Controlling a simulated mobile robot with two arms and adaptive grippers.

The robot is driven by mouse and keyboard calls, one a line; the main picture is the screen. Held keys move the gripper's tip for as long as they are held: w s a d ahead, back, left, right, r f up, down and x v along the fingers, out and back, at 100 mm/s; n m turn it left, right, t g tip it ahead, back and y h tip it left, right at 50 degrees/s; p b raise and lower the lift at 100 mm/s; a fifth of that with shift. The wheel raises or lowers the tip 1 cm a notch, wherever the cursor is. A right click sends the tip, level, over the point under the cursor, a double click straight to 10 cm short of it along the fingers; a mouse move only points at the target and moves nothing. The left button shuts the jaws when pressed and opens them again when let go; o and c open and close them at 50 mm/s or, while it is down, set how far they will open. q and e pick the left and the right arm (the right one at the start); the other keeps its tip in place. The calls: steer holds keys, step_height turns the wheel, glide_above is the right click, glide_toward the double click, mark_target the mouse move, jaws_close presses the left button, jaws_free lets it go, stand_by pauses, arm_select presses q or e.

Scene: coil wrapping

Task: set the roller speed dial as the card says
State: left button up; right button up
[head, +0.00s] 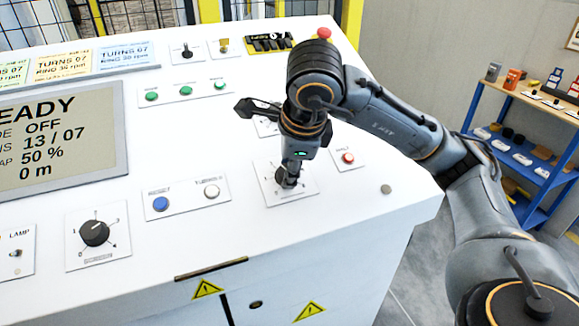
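My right gripper (287,180) points down onto a white dial plate (303,190) near the right front of the console. Its fingertips are at the dark knob in the middle of the plate. The gripper hides most of the knob and its scale, so I cannot tell its setting or whether the fingers grip it. Another black dial (95,232) with a numbered scale sits at the front left. My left gripper is not in view.
The screen (60,135) shows READY, OFF, 13 / 07, 50 % and 0 m. Blue (160,204) and white (211,191) buttons lie left of the gripper; a red button (347,158) lies right. A blue shelf (535,125) stands beyond the console.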

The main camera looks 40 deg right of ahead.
steer(key=o, duration=1.1)
steer(key=shift+o, duration=0.2)
steer(key=shift+r, duration=0.1)
steer(key=v, duration=1.1)
steer(key=shift+s+r, duration=0.2)
steer(key=shift+r, duration=0.15)
steer(key=shift+a, duration=0.1)
